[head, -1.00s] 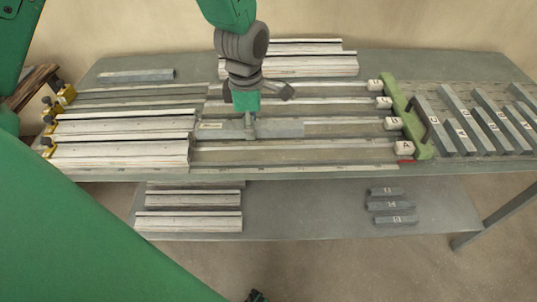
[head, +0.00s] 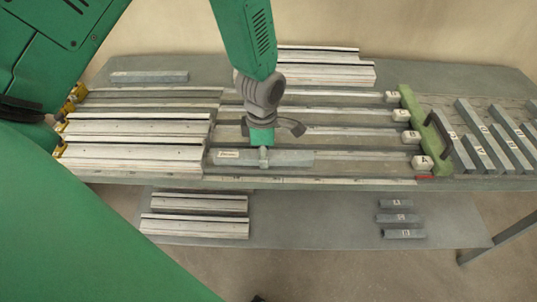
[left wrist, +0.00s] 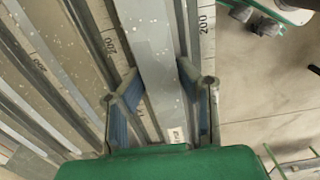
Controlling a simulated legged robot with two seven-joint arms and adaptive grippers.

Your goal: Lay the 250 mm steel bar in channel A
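The grey steel bar (head: 285,158), with a small pale label near its left end, lies lengthwise along the front channel row, in line with the block marked A (head: 422,163). My right gripper is not in view.
A green end stop (head: 425,130) with a dark handle closes the channels at the right. Pale profiles (head: 135,152) and yellow clamps (head: 62,148) are at the left. A lower shelf (head: 310,215) holds more pieces.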

